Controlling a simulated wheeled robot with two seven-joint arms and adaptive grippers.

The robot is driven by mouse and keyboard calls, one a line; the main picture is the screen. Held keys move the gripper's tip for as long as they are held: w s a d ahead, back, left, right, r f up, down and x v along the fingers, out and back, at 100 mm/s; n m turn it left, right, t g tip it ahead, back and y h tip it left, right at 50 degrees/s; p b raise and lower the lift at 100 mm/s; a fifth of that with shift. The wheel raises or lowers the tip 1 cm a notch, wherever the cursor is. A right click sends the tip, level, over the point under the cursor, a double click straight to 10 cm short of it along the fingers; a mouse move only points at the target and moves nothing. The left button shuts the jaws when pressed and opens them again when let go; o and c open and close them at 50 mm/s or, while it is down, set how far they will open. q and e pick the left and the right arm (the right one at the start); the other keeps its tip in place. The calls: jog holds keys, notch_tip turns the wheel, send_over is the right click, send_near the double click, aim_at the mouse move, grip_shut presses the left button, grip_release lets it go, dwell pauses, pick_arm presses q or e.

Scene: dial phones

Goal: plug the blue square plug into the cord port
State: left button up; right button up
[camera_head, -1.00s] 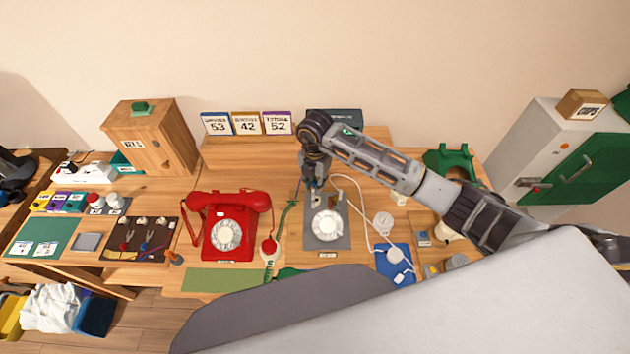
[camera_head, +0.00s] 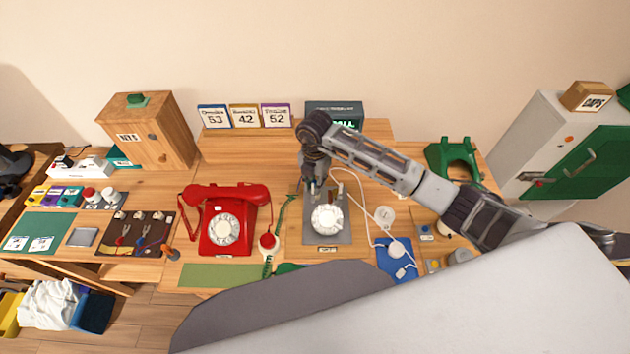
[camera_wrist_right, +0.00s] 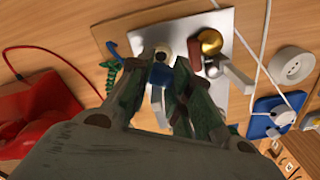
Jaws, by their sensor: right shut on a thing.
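My right gripper (camera_head: 316,188) is over the back-left part of a grey plate (camera_head: 340,236) that carries a white dial (camera_head: 327,218). In the right wrist view, the gripper (camera_wrist_right: 168,88) is shut on the blue plug (camera_wrist_right: 160,74), held between its green-grey fingers. A cream round part with a dark centre (camera_wrist_right: 164,51) shows just beyond the plug. I cannot tell whether it is the cord port, or whether the plug is seated; the fingers hide the contact. My left gripper is not in view.
A red dial phone (camera_head: 228,217) stands left of the plate. A white cord (camera_head: 366,212) loops right of it towards a blue pad (camera_head: 386,264) and a white round disc (camera_head: 384,215). A dark box with a lit green display (camera_head: 336,116) stands behind.

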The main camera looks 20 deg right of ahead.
jog(key=shift+f+b, duration=0.7)
jog(key=shift+f, duration=0.45)
dwell(1.4)
jog(key=shift+f, duration=0.65)
dwell(0.5)
jog(key=o, duration=1)
jog(key=shift+c, duration=0.2)
jog(key=shift+r, duration=0.1)
jog(key=shift+r, duration=5.9)
